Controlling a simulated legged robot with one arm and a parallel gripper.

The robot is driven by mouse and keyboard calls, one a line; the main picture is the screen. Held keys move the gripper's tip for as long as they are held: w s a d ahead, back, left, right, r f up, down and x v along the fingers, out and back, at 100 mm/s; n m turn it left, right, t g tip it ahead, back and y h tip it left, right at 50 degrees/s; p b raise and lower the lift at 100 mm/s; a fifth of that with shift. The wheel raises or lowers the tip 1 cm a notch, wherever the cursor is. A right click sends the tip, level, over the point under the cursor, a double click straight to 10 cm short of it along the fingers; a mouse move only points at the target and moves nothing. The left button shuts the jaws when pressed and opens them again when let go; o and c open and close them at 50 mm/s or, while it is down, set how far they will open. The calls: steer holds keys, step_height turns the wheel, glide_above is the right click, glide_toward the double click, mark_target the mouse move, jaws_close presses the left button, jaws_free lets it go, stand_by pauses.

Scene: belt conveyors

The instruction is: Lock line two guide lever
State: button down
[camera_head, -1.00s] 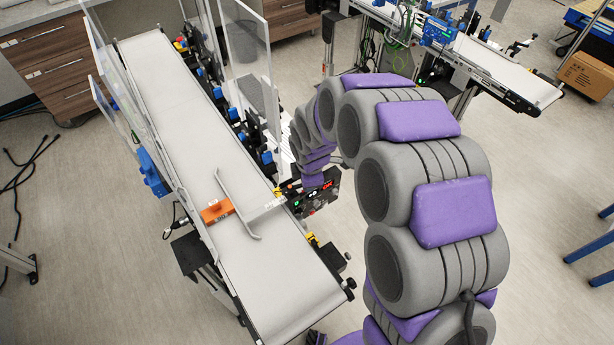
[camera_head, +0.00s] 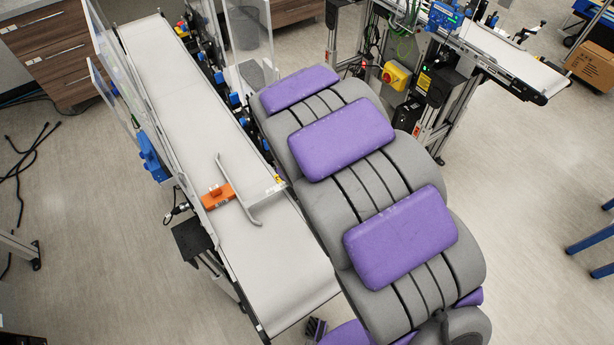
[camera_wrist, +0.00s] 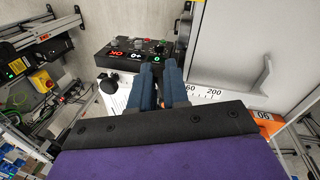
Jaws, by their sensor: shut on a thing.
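My gripper (camera_wrist: 160,83) shows in the wrist view as two dark blue fingers. They are close together beside a white scale plate (camera_wrist: 207,93) with printed numbers. The fingers are shut on what seems to be the guide lever, which they almost wholly hide; its angle cannot be read. In the head view my arm covers the gripper and that side of the conveyor (camera_head: 185,110). A bent grey guide bar (camera_head: 238,190) lies over the belt beside an orange block (camera_head: 217,196). The orange block also shows at the right of the wrist view (camera_wrist: 264,117).
A black control box (camera_wrist: 139,57) with lit displays and knobs stands just beyond the fingers. Clear guard panels (camera_head: 248,40) line the conveyor's far part. A second conveyor (camera_head: 510,62) and a yellow switch box (camera_head: 396,76) stand behind at the right. Open floor lies further right.

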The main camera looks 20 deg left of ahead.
steer(key=shift+s+a+r+m, duration=0.15)
steer(key=shift+a+m, duration=0.1)
steer(key=shift+m, duration=0.3)
steer(key=shift+s+a+r+m, duration=0.1)
steer(key=shift+a+m, duration=0.15)
steer(key=shift+m, duration=0.3)
steer(key=shift+f, duration=0.1)
steer(key=c, duration=1.1)
jaws_free()
steer(key=shift+s+a+f, duration=0.1)
step_height(320, 180, up, 17)
steer(key=s+a, duration=0.2)
steer(key=shift+s, duration=0.2)
